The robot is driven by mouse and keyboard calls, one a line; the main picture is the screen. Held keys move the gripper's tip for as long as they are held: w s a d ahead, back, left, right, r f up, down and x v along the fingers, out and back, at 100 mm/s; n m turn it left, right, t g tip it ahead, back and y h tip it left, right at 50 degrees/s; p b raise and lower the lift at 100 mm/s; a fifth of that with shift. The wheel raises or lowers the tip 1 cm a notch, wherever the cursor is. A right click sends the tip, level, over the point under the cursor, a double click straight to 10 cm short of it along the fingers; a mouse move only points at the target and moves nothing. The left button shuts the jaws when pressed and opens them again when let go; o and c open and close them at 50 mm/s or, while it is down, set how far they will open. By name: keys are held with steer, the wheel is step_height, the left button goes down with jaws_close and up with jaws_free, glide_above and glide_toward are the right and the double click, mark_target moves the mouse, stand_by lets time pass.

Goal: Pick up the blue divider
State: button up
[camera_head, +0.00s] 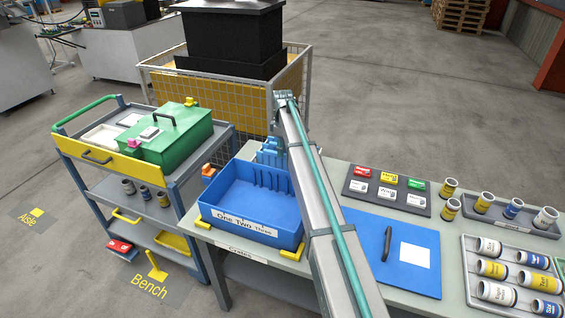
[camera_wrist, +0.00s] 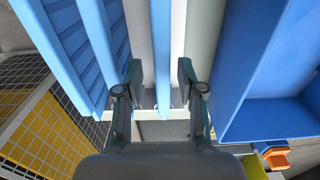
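Light-blue dividers (camera_head: 268,152) stand in a group behind the blue crate, partly hidden by my arm in the head view. In the wrist view, one thin light-blue divider (camera_wrist: 161,45) stands on edge between the fingers of my gripper (camera_wrist: 160,88). The fingers are open, one on each side of it, with a visible gap on both sides. More light-blue dividers (camera_wrist: 60,45) stand close to the left finger. My gripper is hidden behind my arm in the head view.
The blue crate (camera_head: 250,232) with slotted walls sits on the bench; its wall (camera_wrist: 245,80) is right of my gripper. A wire-mesh cage (camera_head: 220,95) stands behind. A blue board (camera_head: 425,280), tins and a green box (camera_head: 170,140) on a cart are nearby.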

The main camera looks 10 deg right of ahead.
mark_target(282, 161)
steer(key=shift+s+f+p, duration=0.1)
steer(key=shift+f+p, duration=1.2)
steer(key=shift+f, duration=1.8)
jaws_close()
